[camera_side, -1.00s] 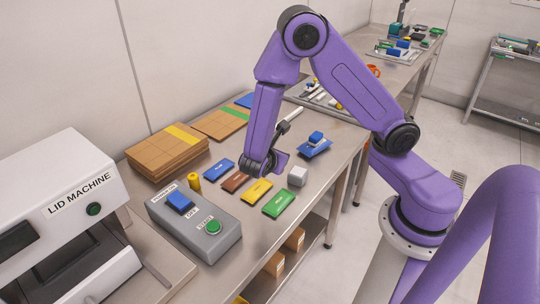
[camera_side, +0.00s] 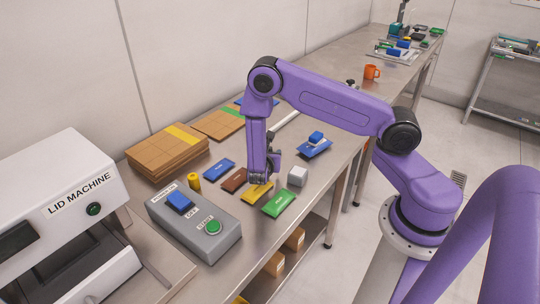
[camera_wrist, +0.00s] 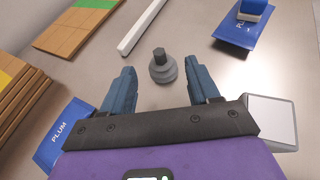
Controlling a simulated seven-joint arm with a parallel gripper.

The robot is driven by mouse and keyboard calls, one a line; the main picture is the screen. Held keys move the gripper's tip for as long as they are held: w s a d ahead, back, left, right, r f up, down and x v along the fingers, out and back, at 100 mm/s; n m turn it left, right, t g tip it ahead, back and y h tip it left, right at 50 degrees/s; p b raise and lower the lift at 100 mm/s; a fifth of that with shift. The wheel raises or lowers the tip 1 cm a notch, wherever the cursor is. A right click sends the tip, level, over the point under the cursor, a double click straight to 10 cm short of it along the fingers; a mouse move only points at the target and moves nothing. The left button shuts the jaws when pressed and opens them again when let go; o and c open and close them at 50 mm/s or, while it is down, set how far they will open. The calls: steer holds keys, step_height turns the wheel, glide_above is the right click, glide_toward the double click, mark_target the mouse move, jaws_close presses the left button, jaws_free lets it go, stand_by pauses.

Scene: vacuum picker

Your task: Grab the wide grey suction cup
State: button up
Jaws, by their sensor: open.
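A grey stepped suction cup (camera_wrist: 163,70) with a dark, narrower top stands upright on the steel table, near the middle of the wrist view. My gripper (camera_side: 272,167) is open and empty, pointing down over the table. In the wrist view its two blue-grey fingers reach to the left and right of the cup, with clear gaps to both. The cup lies between or just beyond the fingertips; I cannot tell exactly. In the side view I cannot make out the cup; my gripper seems to hide it.
A white bar (camera_wrist: 142,27), a blue packet (camera_wrist: 240,38) with a blue-and-white block on it, and a pale cube (camera_wrist: 270,117) lie around. Yellow (camera_side: 257,194) and green (camera_side: 279,203) packets lie close by. A grey control box (camera_side: 208,241) and cardboard stack (camera_side: 166,155) stand left.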

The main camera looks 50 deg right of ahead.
mark_target(271, 147)
steer(key=shift+x, duration=4.35)
steer(key=c, duration=1)
